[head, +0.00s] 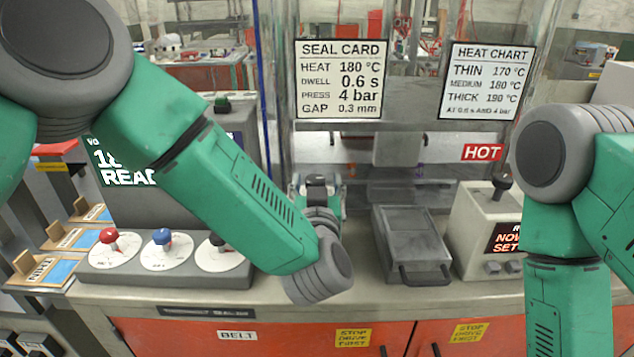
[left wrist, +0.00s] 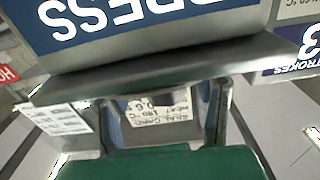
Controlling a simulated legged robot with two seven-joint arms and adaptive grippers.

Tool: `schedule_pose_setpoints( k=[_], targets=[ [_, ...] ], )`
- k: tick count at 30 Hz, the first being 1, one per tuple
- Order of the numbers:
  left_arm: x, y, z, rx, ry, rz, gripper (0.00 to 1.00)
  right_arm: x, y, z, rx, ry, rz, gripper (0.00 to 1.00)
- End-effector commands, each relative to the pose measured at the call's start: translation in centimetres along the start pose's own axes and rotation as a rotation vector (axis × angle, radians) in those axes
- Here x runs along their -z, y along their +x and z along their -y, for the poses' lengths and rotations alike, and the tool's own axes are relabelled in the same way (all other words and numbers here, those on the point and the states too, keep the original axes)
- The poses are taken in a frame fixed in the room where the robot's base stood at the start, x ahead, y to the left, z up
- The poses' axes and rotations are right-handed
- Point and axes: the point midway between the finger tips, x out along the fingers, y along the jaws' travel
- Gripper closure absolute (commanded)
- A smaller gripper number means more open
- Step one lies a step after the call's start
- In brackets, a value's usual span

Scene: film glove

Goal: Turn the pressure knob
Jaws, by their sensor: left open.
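Three knobs stand on a grey panel (head: 150,272) at the left in the head view: a red knob (head: 108,236), a blue knob (head: 162,237) and a black knob (head: 217,239), each on a white dial. The dial print is too small to read, so I cannot tell which one is pressure. My left gripper (head: 317,190) is open, right of the panel and apart from the knobs, partly hidden behind my own wrist. In the left wrist view a blue label (left wrist: 130,22) reading PRESS upside down is close by, above the open left gripper (left wrist: 165,95).
A seal card (head: 341,79) gives PRESS 4 bar. A heat chart (head: 487,80) hangs to its right. A grey tray (head: 411,245) and a box with a lit display (head: 503,238) stand on the counter at right. A dark screen (head: 125,175) stands behind the knobs.

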Motion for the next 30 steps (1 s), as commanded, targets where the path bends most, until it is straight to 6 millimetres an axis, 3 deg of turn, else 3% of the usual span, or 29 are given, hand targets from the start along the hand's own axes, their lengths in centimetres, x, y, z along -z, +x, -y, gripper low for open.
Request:
schedule_pose_setpoints(
  k=[3, 4, 8, 20, 30],
  targets=[
    [-0.02, 0.00, 0.10, 0.000, -0.001, 0.000, 0.47, -0.01, 0.00, 0.00, 0.000, 0.000, 0.000, 0.60],
    [-0.01, 0.00, 0.13, 0.001, -0.001, 0.000, 0.54, -0.01, 0.00, 0.00, 0.000, 0.000, 0.000, 0.60],
    [-0.01, -0.01, 0.16, 0.000, -0.002, 0.000, 1.00, -0.01, 0.00, 0.00, 0.000, 0.000, 0.000, 0.60],
    [-0.04, -0.05, 0.07, -0.043, 0.000, 0.001, 1.00, -0.01, 0.02, 0.00, 0.000, 0.000, 0.000, 0.60],
    [-0.05, -0.01, 0.12, -0.271, 0.003, 0.000, 1.00, -0.03, 0.40, 0.01, 0.000, 0.000, 0.000, 0.60]
  ],
)
